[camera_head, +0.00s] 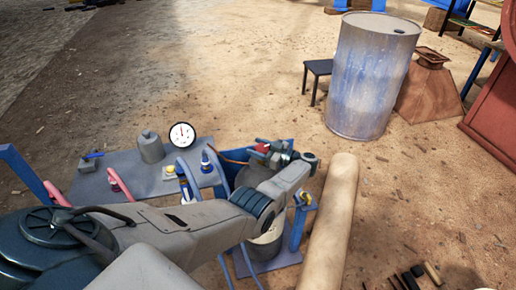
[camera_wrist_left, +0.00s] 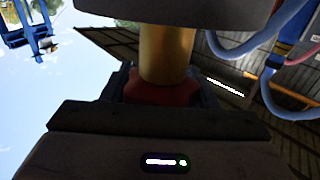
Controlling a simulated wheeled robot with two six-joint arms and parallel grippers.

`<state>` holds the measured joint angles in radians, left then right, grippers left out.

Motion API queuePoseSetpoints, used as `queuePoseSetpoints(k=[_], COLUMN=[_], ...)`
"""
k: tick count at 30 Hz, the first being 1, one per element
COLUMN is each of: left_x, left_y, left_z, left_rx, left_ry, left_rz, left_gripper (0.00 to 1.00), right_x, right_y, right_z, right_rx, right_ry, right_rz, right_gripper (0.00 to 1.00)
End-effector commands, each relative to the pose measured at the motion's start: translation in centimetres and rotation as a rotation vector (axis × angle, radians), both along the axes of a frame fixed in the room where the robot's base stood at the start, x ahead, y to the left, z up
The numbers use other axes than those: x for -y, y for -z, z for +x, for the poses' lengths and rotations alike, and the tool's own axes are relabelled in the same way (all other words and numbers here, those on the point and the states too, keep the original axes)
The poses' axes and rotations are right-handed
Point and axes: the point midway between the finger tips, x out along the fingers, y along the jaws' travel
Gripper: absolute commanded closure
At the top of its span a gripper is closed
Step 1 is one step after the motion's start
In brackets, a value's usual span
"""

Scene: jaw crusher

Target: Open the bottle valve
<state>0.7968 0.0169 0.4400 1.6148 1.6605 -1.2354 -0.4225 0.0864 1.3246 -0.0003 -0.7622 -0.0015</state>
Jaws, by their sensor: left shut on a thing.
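My left gripper (camera_head: 272,150) reaches over the right end of the blue-grey bench and is shut on the red valve (camera_head: 262,147). In the left wrist view the red valve (camera_wrist_left: 162,92) sits between the dark fingers, just below a brass-coloured stem (camera_wrist_left: 166,52). A grey body, cut off by the top edge, is above the stem; it may be the bottle. In the head view my arm and gripper hide most of what is under the valve. My right gripper is not in view.
A thick tan pipe (camera_head: 332,215) lies close to the right. A blue-white drum (camera_head: 370,80) and black stool (camera_head: 318,69) stand behind. Sandy ground between is open.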

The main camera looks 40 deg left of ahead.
Motion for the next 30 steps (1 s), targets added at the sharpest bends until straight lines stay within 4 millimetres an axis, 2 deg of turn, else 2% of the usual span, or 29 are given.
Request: queuePoseSetpoints(k=[4,5,8,16,20,23,30], left_x=[-0.1,-0.1,0.0,0.0,0.8,2.4,7.0], left_y=[-0.1,-0.1,-0.1,0.0,0.1,0.2,0.3], left_z=[0.0,0.0,0.0,0.0,0.1,0.3,0.9], left_rx=[0.002,0.002,0.001,0.000,0.001,0.001,0.001], left_ry=[-0.001,-0.001,0.000,0.000,0.001,0.002,0.001], left_rz=[0.001,0.001,0.001,0.000,0.000,-0.001,-0.001], left_gripper=[0.69,0.44,0.25,0.25,0.25,0.25,0.25], right_x=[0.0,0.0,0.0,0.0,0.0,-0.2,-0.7], right_y=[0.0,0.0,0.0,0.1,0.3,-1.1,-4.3], right_z=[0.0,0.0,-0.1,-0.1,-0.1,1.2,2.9], right_rx=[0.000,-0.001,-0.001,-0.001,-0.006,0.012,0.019], right_ry=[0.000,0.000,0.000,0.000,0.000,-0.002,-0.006], right_rz=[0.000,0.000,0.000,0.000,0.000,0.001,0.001], right_gripper=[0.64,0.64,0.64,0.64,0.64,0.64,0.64])
